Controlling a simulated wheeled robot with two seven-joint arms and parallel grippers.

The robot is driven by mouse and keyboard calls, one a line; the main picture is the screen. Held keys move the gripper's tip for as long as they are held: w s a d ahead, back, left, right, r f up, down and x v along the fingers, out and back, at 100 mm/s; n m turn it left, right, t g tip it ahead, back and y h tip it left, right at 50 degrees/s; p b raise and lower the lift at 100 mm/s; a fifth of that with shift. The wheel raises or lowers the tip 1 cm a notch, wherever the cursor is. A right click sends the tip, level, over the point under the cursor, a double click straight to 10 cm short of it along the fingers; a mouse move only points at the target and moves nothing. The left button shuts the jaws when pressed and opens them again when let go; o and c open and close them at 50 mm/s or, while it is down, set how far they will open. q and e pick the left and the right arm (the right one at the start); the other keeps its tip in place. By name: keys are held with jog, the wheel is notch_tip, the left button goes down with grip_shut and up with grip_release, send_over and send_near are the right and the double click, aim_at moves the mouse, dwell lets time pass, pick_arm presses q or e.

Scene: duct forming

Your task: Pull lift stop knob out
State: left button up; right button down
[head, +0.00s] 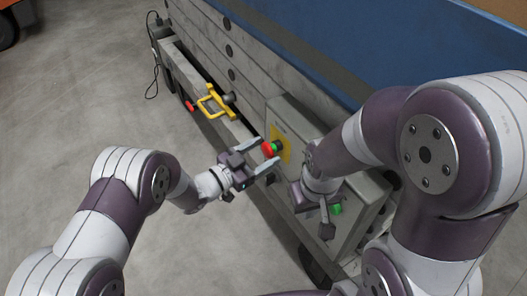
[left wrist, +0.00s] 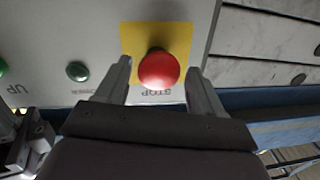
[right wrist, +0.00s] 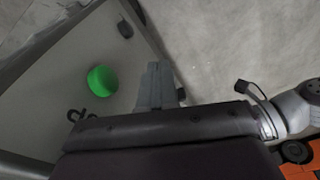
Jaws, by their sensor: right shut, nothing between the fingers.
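The red lift stop knob (head: 268,147) sits on a yellow plate (head: 283,153) on the grey control box. It also shows in the left wrist view (left wrist: 159,69), with the word STOP upside down beneath it. My left gripper (head: 262,153) is open, with one finger on each side of the knob and gaps visible to both fingers. The left wrist view shows its fingers (left wrist: 160,82) spread around the knob's near side. My right gripper (head: 326,222) is shut and empty by the lower part of the control box. Its closed fingers (right wrist: 155,88) show in the right wrist view.
A green button (head: 336,209) is beside my right gripper, and it also shows in the right wrist view (right wrist: 102,80). A smaller dark green button (left wrist: 77,71) lies between it and the knob. A yellow handle (head: 213,103) juts from the lift frame. Open floor lies left.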

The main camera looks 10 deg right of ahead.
pick_arm(q)
jog(key=shift+a, duration=0.15)
jog(key=p+v, duration=0.1)
jog(key=v, duration=1.1)
jog(key=shift+s+a+p, duration=0.2)
jog(key=shift+p, duration=0.2)
jog(key=shift+a, duration=0.1)
